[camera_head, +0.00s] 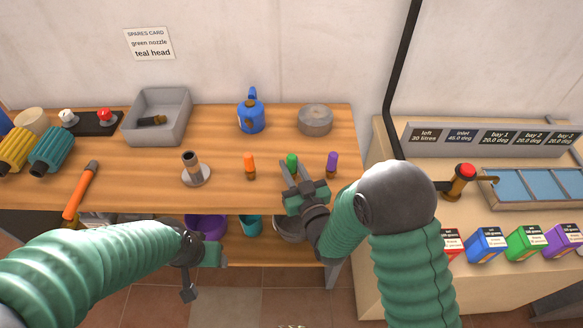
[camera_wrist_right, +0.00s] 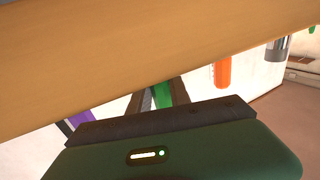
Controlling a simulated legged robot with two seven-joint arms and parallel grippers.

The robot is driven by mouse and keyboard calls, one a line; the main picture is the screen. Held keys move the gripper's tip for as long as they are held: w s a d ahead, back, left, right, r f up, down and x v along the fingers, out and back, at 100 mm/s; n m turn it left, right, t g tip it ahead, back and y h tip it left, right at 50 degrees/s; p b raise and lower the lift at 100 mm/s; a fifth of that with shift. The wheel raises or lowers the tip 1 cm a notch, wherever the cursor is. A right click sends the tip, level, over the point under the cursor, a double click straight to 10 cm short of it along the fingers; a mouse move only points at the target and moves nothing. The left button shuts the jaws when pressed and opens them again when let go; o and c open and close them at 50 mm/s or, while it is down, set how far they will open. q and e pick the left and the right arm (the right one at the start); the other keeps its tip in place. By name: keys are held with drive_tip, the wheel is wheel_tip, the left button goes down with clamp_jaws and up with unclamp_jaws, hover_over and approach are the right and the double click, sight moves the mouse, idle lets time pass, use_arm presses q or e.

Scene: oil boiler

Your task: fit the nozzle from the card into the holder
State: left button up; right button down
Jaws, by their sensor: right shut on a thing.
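The spares card (camera_head: 149,44) on the wall reads "green nozzle" and "teal head". The green nozzle (camera_head: 291,160) stands on the bench between an orange nozzle (camera_head: 250,165) and a purple nozzle (camera_head: 331,164). My right gripper (camera_head: 296,179) is shut on the green nozzle, which also shows between the fingers in the right wrist view (camera_wrist_right: 163,95). The holder (camera_head: 193,170), an upright tube on a round metal base, stands left of the orange nozzle; its top looks open. My left gripper (camera_head: 188,285) hangs in front of the bench edge; its fingers are unclear.
A grey tray (camera_head: 136,108) holds a dark part. A blue oil can (camera_head: 251,116) and a grey round tin (camera_head: 315,119) stand behind the nozzles. Yellow and teal heads (camera_head: 52,150) and an orange-handled tool (camera_head: 81,189) lie left. Bench between holder and nozzles is clear.

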sight(294, 162)
drive_tip(key=shift+r, duration=0.7)
wheel_tip(294, 162, up, 2)
drive_tip(key=shift+r+p, duration=0.25)
drive_tip(key=shift+p, duration=0.15)
drive_tip(key=s, duration=0.2)
drive_tip(key=s+a, duration=0.1)
drive_tip(key=s, duration=0.4)
drive_tip(key=shift+s+a+r, duration=0.1)
drive_tip(key=shift+s+a, duration=0.2)
drive_tip(key=s+a+p, duration=0.1)
drive_tip(key=s+p, duration=0.7)
drive_tip(key=p, duration=0.1)
drive_tip(key=shift+a+r, duration=0.2)
drive_tip(key=shift+r, duration=0.25)
